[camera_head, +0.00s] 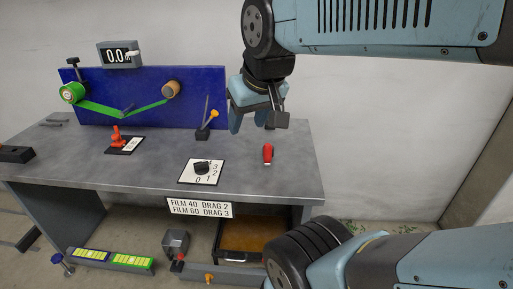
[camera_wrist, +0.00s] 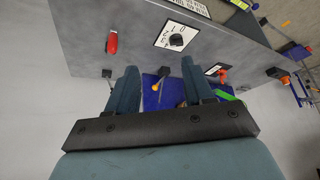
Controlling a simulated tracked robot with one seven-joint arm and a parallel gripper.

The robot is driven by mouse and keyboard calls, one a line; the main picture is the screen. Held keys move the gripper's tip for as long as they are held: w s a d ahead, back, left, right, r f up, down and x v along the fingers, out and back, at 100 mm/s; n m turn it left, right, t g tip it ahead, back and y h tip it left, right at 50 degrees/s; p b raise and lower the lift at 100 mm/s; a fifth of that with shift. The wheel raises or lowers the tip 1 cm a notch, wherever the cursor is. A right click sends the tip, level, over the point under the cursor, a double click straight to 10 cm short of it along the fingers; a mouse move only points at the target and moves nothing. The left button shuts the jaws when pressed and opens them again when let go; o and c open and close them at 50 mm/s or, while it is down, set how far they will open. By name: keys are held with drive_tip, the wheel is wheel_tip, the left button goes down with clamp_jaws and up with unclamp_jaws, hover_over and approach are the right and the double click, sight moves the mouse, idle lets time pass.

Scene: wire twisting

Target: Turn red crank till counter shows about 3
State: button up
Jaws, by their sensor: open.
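The counter (camera_head: 117,56) above the blue panel reads 0.0. A red upright handle (camera_head: 116,137) stands on a small marked plate at the table's left; it also shows in the wrist view (camera_wrist: 222,73). My gripper (camera_head: 252,120) is open and empty above the table's back right, fingers pointing down, apart from both. In the wrist view its two fingers (camera_wrist: 158,70) are spread with nothing held between them.
A loose red object (camera_head: 268,154) lies on the table's right; a black dial (camera_head: 202,168) is left of it. A yellow-tipped lever (camera_head: 208,123) stands near my gripper. Green film (camera_head: 150,107) runs across the blue panel (camera_head: 135,80).

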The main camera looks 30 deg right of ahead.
drive_tip(key=shift+o, duration=0.3)
drive_tip(key=shift+w+d, duration=0.15)
drive_tip(key=shift+w, duration=0.15)
drive_tip(key=m+g, duration=0.5)
drive_tip(key=g, duration=0.1)
hover_over(268, 152)
drive_tip(key=w, duration=0.1)
wheel_tip(268, 152, down, 10)
drive_tip(key=shift+w+d+f, duration=0.15)
drive_tip(key=shift+d+f, duration=0.25)
drive_tip(key=shift+f, duration=0.15)
wheel_tip(268, 152, down, 13)
drive_tip(key=shift+r, duration=0.1)
clamp_jaws()
